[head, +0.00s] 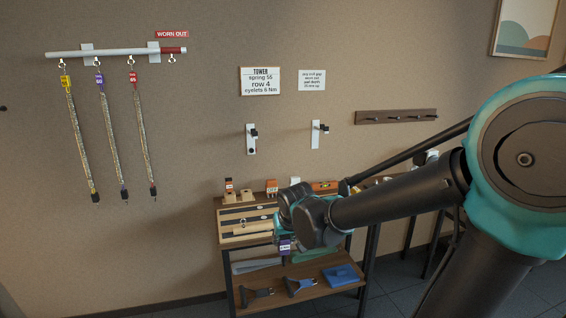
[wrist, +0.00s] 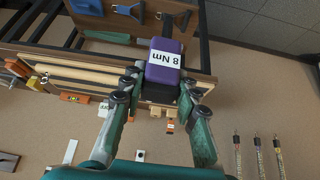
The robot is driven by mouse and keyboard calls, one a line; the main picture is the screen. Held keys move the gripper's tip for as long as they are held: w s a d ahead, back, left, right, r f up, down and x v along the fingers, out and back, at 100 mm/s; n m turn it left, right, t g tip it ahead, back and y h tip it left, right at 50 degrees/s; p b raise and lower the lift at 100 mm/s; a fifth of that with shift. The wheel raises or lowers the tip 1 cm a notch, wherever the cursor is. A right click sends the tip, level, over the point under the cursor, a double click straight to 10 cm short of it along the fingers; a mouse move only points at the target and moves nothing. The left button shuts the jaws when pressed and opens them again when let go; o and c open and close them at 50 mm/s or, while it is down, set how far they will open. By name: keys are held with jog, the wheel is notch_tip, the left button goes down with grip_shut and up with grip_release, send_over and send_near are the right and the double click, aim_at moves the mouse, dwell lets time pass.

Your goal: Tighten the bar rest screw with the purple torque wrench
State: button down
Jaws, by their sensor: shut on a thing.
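My gripper (wrist: 160,88) is shut on the purple torque wrench (wrist: 165,47), which bears a white "8 Nm" label. In the head view the wrench (head: 285,245) shows as a small purple piece below my gripper (head: 284,234), in front of the shelf unit. No screw can be made out clearly on either.
The wooden shelf unit (head: 257,279) holds a wooden bar (head: 252,229), small blocks and blue items. A white bar (head: 115,51) with a "WORN OUT" sign (head: 172,34) carries 3 hanging springs. A peg rail (head: 396,117) is at right.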

jog(key=w+d+f+m, duration=0.1)
jog(key=w+d+f, duration=0.5)
jog(key=w+d, duration=0.2)
jog(key=w+d+f+m+h, duration=0.1)
jog(key=w+d+f, duration=0.5)
jog(key=w+d, duration=0.2)
jog(key=d, duration=0.2)
jog(key=shift+d+f+m, duration=0.3)
jog(key=shift+d+f, duration=0.05)
jog(key=shift+d, duration=0.05)
jog(key=shift+w, duration=0.1)
dwell(0.8)
dwell(0.5)
dwell(0.4)
